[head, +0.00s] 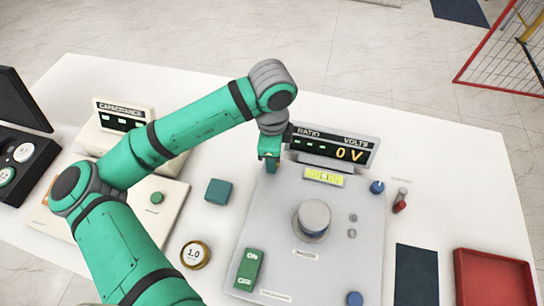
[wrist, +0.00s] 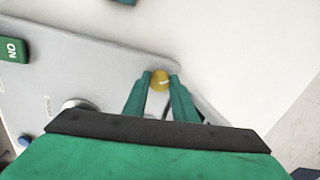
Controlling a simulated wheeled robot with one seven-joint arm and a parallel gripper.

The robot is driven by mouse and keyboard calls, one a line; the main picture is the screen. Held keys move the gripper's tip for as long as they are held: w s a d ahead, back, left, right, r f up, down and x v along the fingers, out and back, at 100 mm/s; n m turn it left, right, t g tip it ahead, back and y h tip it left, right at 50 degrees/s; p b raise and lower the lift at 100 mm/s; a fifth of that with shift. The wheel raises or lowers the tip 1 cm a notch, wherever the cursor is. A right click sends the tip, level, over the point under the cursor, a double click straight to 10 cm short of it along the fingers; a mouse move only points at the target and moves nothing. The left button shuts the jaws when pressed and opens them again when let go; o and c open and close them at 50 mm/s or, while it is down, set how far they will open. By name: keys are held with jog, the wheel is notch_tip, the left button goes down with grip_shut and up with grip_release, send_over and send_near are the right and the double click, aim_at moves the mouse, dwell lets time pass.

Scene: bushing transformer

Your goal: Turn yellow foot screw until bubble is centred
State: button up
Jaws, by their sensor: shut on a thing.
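The yellow foot screw (wrist: 160,79) shows in the wrist view at the corner of the grey instrument plate, with a pale mark on its top. My gripper (wrist: 160,88) is shut on it, one green finger on each side. In the head view my gripper (head: 269,160) reaches down at the plate's far left corner and hides the screw. The bubble level (head: 324,177) is a yellow-green strip on the plate below the ratio display. Its bubble is too small to place surely.
The ratio display (head: 333,147) reads 0 V just right of my gripper. The plate (head: 275,215) carries a round grey post (head: 313,218) and a green ON/OFF switch (head: 248,269). A teal block (head: 218,191), a brass 1.0 weight (head: 195,254) and a red tray (head: 492,283) stand around it.

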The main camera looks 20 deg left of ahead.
jog(key=o, duration=1)
jog(key=shift+o, duration=0.2)
notch_tip(320, 180, up, 11)
jog(key=shift+f, duration=0.1)
dwell(0.4)
